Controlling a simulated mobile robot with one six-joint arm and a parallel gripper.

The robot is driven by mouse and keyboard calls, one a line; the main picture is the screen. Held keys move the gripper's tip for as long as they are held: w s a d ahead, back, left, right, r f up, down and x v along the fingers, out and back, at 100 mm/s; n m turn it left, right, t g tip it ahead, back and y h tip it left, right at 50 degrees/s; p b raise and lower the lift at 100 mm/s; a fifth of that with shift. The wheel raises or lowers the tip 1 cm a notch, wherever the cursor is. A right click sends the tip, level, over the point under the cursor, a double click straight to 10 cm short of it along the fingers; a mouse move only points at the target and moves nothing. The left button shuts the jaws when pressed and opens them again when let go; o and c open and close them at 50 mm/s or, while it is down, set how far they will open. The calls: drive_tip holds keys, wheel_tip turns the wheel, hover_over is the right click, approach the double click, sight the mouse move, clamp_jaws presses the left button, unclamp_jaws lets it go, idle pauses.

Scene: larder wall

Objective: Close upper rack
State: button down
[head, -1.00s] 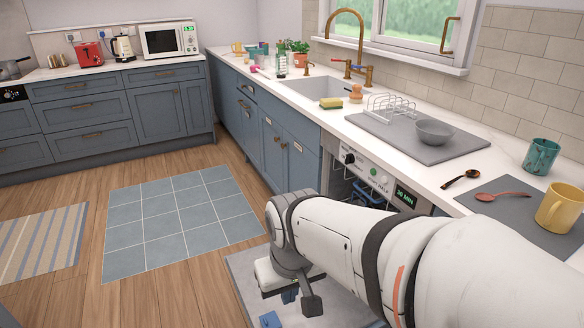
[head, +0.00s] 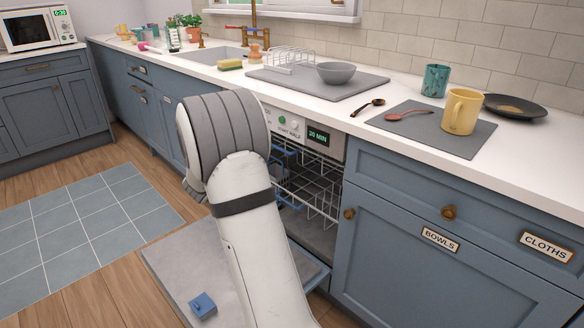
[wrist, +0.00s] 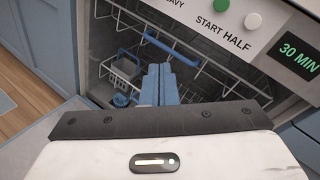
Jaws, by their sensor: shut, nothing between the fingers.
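The dishwasher stands open under the counter with its door (head: 172,268) folded down. The white wire upper rack (head: 315,190) shows in the opening, partly behind my arm. It also shows in the wrist view (wrist: 215,72), with a blue handle (wrist: 170,49) on its front. How far it sticks out is hard to tell. My gripper (wrist: 158,72) has its blue fingers together, empty, pointing into the opening. The fingertips look close below the blue handle; I cannot tell if they touch it. In the head view my gripper is hidden behind my arm.
A grey basket (wrist: 124,70) shows lower inside the dishwasher. A small blue piece (head: 203,305) is on the lowered door. The control panel (head: 290,127) is above the opening. Blue cabinets (head: 430,250) flank it; the counter above holds a bowl (head: 336,73) and mugs.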

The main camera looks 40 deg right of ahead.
drive_tip(key=s+d+f+m+g+h+b, duration=0.2)
drive_tip(key=s+d+f+m+g+h, duration=0.35)
drive_tip(key=m, duration=0.45)
drive_tip(key=g+y+b, duration=0.2)
drive_tip(key=b, duration=0.1)
approach(307, 154)
drive_tip(key=shift+t+h, duration=0.25)
drive_tip(key=d, duration=0.7)
drive_tip(key=shift+w+f, duration=0.1)
